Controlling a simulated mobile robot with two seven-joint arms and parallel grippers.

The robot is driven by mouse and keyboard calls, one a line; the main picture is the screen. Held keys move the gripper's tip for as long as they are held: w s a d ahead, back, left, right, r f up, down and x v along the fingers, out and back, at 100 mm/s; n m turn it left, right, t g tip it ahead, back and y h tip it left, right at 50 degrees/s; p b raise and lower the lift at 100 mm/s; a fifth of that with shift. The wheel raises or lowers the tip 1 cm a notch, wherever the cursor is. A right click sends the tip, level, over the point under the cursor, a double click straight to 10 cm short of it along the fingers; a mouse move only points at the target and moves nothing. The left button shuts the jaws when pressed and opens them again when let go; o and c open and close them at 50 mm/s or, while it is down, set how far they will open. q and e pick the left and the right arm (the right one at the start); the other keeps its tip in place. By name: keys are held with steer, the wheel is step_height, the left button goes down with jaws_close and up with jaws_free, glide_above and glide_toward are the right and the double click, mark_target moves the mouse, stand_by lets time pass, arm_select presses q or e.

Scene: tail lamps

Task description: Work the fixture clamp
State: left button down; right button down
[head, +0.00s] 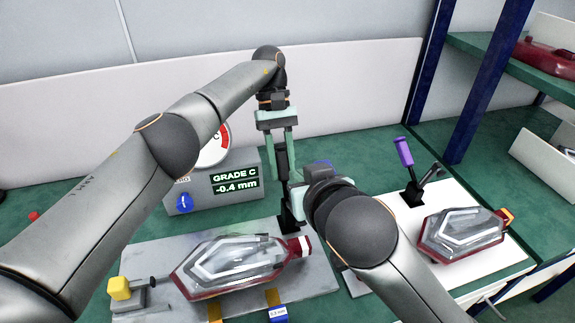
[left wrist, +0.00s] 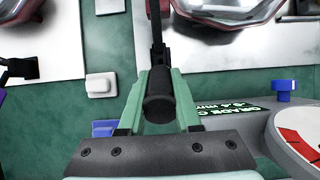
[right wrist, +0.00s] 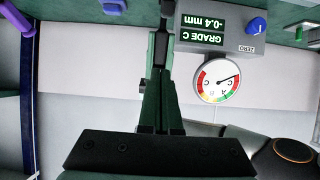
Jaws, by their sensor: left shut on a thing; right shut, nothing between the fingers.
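The fixture clamp has an upright dark handle (head: 283,160) and a black base (head: 291,218) at the back right of the grey fixture plate (head: 150,258). My left gripper (head: 279,148) is shut on the handle from above; the left wrist view shows the round dark handle (left wrist: 158,103) between its green fingers. A tail lamp (head: 232,264) with red rim and clear lens lies on the plate, its striped end near the clamp base. My right gripper (right wrist: 162,62) is shut and empty; in the head view it is partly hidden by its wrist, close to the clamp.
A gauge box (head: 213,187) behind the plate reads GRADE C, -0.4 mm. A yellow-knobbed part (head: 120,289) stands at the plate's left. At right, a second lamp (head: 460,232) lies on a white plate near a purple-handled clamp (head: 404,153). Shelving (head: 470,110) bounds the right side.

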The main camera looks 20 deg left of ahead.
mark_target(284, 163)
steer(key=x, duration=0.9)
arm_select(q)
steer(key=shift+s+d+r, duration=0.1)
steer(key=shift+d+r, duration=0.05)
steer(key=shift+d, duration=0.1)
arm_select(e)
steer(key=shift+w+a+f, duration=0.15)
steer(key=shift+w+f, duration=0.05)
steer(key=shift+w, duration=0.45)
arm_select(q)
steer(key=c, duration=1)
jaws_free()
steer(key=shift+a, duration=0.1)
arm_select(e)
steer(key=shift+a, duration=0.1)
arm_select(q)
steer(key=o, duration=0.4)
steer(key=shift+a, duration=0.15)
